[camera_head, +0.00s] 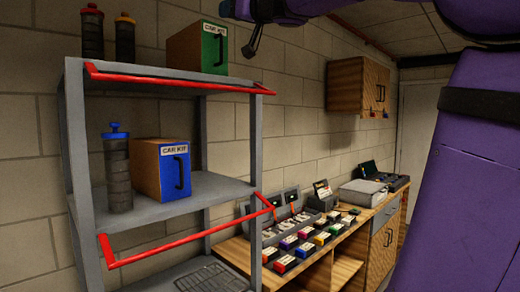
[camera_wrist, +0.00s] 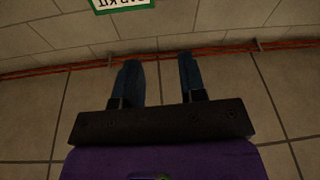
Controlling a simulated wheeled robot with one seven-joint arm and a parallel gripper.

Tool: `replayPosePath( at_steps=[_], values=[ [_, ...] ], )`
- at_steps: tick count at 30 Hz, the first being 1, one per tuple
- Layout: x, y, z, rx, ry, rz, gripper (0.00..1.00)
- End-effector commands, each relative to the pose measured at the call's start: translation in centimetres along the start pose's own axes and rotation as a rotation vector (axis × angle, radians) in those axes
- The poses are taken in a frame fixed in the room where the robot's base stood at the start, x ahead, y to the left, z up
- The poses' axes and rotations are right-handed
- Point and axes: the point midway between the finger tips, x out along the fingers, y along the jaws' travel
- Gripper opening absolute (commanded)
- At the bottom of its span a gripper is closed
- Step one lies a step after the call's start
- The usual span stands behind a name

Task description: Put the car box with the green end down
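The car box with the green end (camera_head: 214,48) stands on the top shelf in the head view. Its green end has a "CAR KIT" label and a dark handle, and its sides look like wood. In the wrist view, part of a white label with a green border (camera_wrist: 122,4) shows at the top edge. My gripper (camera_head: 252,50) is right of the box in the head view, apart from it. In the wrist view my gripper (camera_wrist: 157,72) has its two fingers spread with nothing between them.
A grey shelf rack (camera_head: 76,150) has red rails (camera_head: 180,80) along its front. A blue-ended car box (camera_head: 174,170) and a dark bottle (camera_head: 117,170) stand on the middle shelf. Two bottles (camera_head: 92,35) stand left on top. A cluttered workbench (camera_head: 310,240) is at right.

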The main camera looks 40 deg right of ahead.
Motion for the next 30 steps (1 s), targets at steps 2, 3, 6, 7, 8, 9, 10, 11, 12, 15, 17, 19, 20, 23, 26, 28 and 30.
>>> replayPosePath(
  at_steps=[2, 3, 6, 7, 8, 9, 10, 11, 12, 15, 17, 19, 20, 23, 26, 28, 30],
  values=[
    [-1.2, -0.7, 1.5, 0.02, 0.025, 0.097, 0.38],
    [-1.9, -0.8, 2.5, 0.027, 0.021, 0.152, 0.38],
    [-4.2, -1.2, 6.2, 0.054, -0.044, 0.284, 0.38],
    [-4.9, -1.4, 7.7, 0.062, -0.08, 0.319, 0.38],
    [-5.8, -1.6, 9.2, 0.07, -0.121, 0.352, 0.38],
    [-7.0, -2.1, 11.4, 0.081, -0.183, 0.387, 0.38],
    [-8.0, -2.5, 13.2, 0.089, -0.238, 0.41, 0.38],
    [-9.1, -3.1, 15.0, 0.095, -0.297, 0.428, 0.38],
    [-10.6, -3.9, 17.6, 0.104, -0.384, 0.441, 0.38],
    [-15.0, -6.8, 24.1, 0.12, -0.626, 0.43, 0.38],
    [-17.9, -8.9, 27.9, 0.127, -0.777, 0.392, 0.38],
    [-21.2, -11.4, 31.5, 0.133, -0.935, 0.324, 0.38],
    [-22.6, -12.4, 32.8, 0.134, -0.997, 0.29, 0.38],
    [-26.5, -15.4, 36.2, 0.14, -1.163, 0.176, 0.38],
    [-29.3, -17.5, 38.1, 0.144, -1.266, 0.082, 0.38],
    [-30.4, -18.3, 38.8, 0.146, -1.306, 0.041, 0.38],
    [-30.9, -18.7, 39.1, 0.147, -1.325, 0.021, 0.38]
  ],
)
